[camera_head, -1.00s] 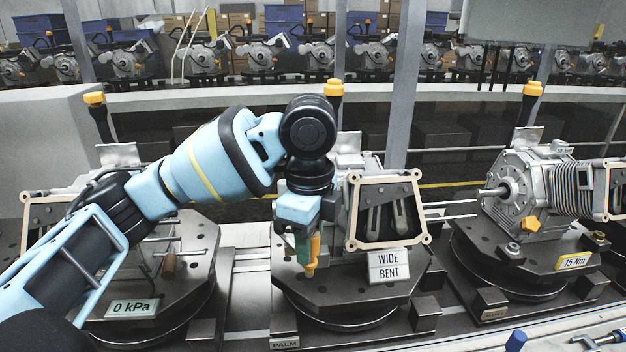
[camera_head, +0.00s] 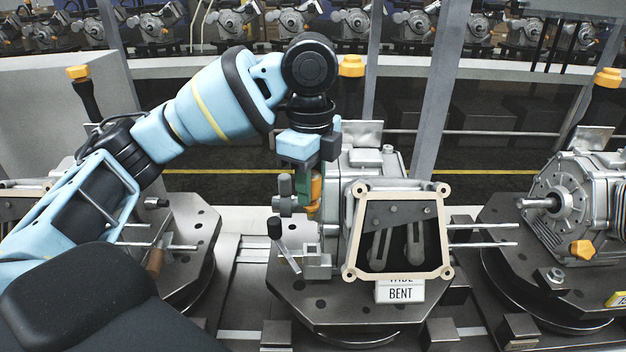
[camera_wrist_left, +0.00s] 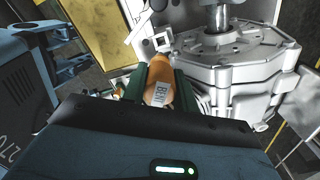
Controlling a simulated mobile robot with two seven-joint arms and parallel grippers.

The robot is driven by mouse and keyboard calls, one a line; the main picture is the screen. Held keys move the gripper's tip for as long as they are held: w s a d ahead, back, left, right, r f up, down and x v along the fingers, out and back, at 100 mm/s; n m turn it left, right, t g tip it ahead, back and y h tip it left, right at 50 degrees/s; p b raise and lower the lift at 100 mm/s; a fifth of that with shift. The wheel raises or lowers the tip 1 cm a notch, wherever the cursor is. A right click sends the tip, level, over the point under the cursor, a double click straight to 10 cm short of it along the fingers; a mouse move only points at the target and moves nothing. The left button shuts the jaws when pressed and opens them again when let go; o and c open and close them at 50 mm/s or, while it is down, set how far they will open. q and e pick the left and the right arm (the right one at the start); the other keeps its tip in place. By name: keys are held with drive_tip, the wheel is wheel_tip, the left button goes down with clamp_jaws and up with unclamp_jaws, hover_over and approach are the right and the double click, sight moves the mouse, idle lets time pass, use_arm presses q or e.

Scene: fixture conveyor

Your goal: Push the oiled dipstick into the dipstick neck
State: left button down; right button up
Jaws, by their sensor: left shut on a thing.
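My left gripper (camera_head: 312,192) has green fingers and is shut on an orange handle (camera_head: 317,188), which I take to be the oiled dipstick's. It is at the left side of the silver engine (camera_head: 365,165) in the middle. In the left wrist view the orange handle (camera_wrist_left: 160,82), with a small white label, sits between the gripper's fingers (camera_wrist_left: 160,88). The rod is not visible, so I cannot tell whether it is in the neck. I cannot make out the dipstick neck for certain. My right gripper is not in view.
The engine stands on a dark round-cornered fixture plate (camera_head: 345,312), with a black-knobbed lever (camera_head: 284,245) and a small square bracket (camera_head: 317,262) at its left. A tan gasket frame (camera_head: 396,275) faces front. Another engine (camera_head: 575,200) stands right; a fixture (camera_head: 195,245) stands left.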

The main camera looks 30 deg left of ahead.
sight(311, 219)
use_arm(q)
drive_tip(key=shift+w+f, duration=0.15)
drive_tip(key=shift+f, duration=3.45)
drive_tip(key=shift+f, duration=1.2)
drive_tip(key=shift+r, duration=1.05)
drive_tip(key=shift+f, duration=1.25)
drive_tip(key=c, duration=1.4)
unclamp_jaws()
drive_tip(key=o, duration=0.4)
drive_tip(key=shift+s, duration=0.25)
drive_tip(key=shift+w+r, duration=0.1)
drive_tip(key=shift+r, duration=0.05)
